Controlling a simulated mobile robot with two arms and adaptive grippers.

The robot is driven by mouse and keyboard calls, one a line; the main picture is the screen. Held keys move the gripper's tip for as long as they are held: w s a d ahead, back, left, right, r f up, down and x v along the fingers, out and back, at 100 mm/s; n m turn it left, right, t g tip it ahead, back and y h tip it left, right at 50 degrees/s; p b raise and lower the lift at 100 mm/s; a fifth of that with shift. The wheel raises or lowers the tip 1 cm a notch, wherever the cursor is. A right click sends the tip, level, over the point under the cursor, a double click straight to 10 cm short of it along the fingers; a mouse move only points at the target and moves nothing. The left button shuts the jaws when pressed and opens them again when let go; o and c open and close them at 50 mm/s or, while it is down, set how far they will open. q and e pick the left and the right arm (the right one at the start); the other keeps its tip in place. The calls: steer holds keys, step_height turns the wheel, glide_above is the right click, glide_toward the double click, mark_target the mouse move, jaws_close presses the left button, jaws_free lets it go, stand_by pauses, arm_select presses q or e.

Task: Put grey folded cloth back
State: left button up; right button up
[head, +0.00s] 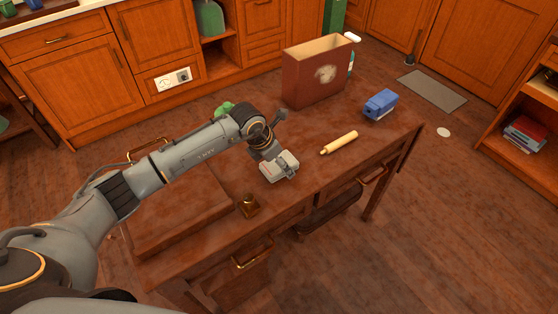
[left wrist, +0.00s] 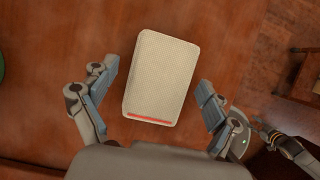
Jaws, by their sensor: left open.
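The grey folded cloth (head: 279,166), a pale block-like pad with a red stripe along one end, lies on the brown wooden table (head: 225,170). It fills the middle of the left wrist view (left wrist: 160,75). My left gripper (left wrist: 155,80) is open around it, one finger on each side, with gaps visible between fingers and cloth. In the head view, my left gripper (head: 280,170) is low at the cloth and hides part of it. At the lower right of the wrist view is a jointed grey part that may be my right arm; its finger state is unclear.
A tall open brown box (head: 318,78) stands at the table's back. A raised wooden slab (head: 180,215) is at left. Bare tabletop lies around the cloth.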

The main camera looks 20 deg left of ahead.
arm_select(q)
steer(key=v, duration=1.2)
steer(key=shift+b, duration=0.45)
stand_by(0.6)
